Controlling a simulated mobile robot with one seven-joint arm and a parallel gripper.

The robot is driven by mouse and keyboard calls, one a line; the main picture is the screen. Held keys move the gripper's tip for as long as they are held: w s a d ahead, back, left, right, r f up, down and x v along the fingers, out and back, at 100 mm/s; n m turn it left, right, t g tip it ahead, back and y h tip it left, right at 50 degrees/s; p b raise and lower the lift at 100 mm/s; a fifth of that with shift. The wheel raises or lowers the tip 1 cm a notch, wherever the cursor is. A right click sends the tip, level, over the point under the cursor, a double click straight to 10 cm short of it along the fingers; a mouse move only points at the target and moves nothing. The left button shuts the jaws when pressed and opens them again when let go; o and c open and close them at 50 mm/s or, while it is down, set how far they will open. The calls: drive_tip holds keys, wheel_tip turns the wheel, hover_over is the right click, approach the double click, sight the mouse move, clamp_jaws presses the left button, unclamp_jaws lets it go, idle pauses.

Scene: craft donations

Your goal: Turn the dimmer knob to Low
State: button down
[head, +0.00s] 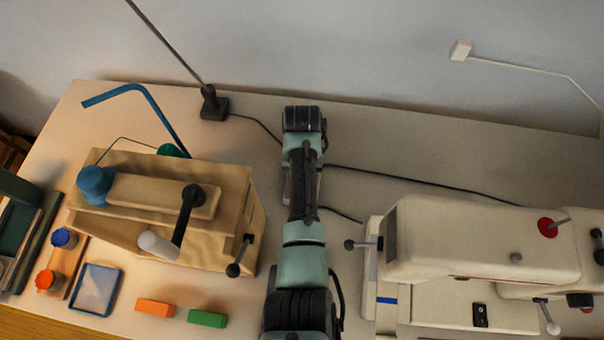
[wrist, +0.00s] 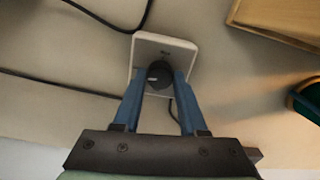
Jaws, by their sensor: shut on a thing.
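The dimmer knob (wrist: 159,70) is a round dark knob on a pale square plate (wrist: 172,44). My gripper (wrist: 160,77) has its two blue fingers on either side of the knob, shut on it. A small light mark shows toward the left of the knob. Small print on the plate is too small to read. In the head view my arm hides the knob and the fingers.
A wooden machine with a blue knob (head: 96,184) and crank stands left of my arm. A cream sewing machine (head: 480,235) stands to the right. Dark cables (head: 420,184) run across the table behind. An orange block (head: 155,308) and a green block (head: 207,318) lie in front.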

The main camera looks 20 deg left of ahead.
drive_tip(key=shift+m, duration=0.7)
drive_tip(key=shift+c, duration=2.2)
unclamp_jaws()
wheel_tip(320, 180, up, 13)
drive_tip(key=shift+p, duration=0.35)
